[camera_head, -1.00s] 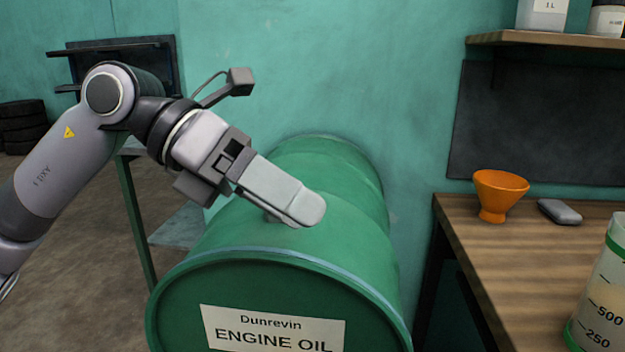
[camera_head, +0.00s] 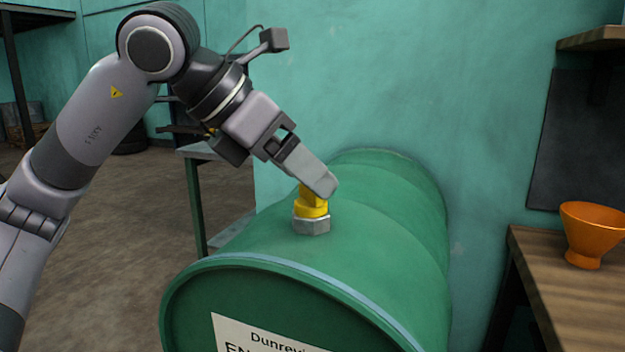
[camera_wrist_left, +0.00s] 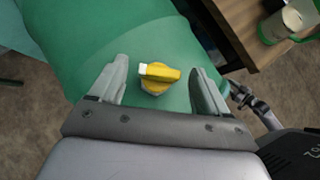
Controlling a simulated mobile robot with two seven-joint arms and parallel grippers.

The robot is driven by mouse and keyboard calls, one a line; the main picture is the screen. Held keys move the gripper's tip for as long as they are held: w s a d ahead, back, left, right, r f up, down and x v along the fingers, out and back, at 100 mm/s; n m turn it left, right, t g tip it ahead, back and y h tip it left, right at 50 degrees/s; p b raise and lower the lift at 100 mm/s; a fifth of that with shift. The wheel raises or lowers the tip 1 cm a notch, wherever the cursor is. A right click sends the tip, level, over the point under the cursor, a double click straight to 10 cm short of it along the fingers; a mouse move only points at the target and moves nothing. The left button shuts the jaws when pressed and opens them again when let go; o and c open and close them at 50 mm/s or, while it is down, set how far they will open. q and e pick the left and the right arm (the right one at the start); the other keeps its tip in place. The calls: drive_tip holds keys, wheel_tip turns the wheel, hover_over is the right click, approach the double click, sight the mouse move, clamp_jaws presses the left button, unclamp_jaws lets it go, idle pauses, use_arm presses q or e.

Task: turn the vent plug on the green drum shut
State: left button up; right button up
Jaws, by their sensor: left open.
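The green drum (camera_head: 390,215) lies on its side with its labelled end towards me. The vent plug (camera_head: 311,208) stands on its upper side: a yellow handle on a grey hexagonal base. In the left wrist view the plug (camera_wrist_left: 158,78) shows its yellow bar lying roughly crosswise, with a pale end at left. My left gripper (camera_head: 320,182) is open above the plug, and one finger hides the top of the handle in the head view. In the left wrist view its fingers stand on either side of the plug, with gaps on both sides.
A green-banded jug (camera_wrist_left: 285,22) shows in the left wrist view. The teal wall (camera_head: 430,90) is behind the drum. A green-legged stand (camera_head: 195,205) is at left.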

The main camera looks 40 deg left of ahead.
use_arm(q)
drive_tip(key=shift+x, duration=1.05)
drive_tip(key=c, duration=1)
drive_tip(key=shift+o, duration=0.2)
drive_tip(key=m+g+h+p, duration=0.1)
drive_tip(key=m+h, duration=0.1)
drive_tip(key=m, duration=0.1)
drive_tip(key=shift+r+m+g, duration=0.1)
drive_tip(key=shift+m+g, duration=0.3)
drive_tip(key=m+g+h+p, duration=0.2)
drive_tip(key=m, duration=0.2)
drive_tip(key=shift+r+g, duration=0.1)
drive_tip(key=shift+g, duration=0.2)
drive_tip(key=shift+m+g+p, duration=0.6)
drive_tip(key=shift+m+p, duration=0.1)
drive_tip(key=shift+m, duration=0.1)
drive_tip(key=shift+m+h, duration=0.3)
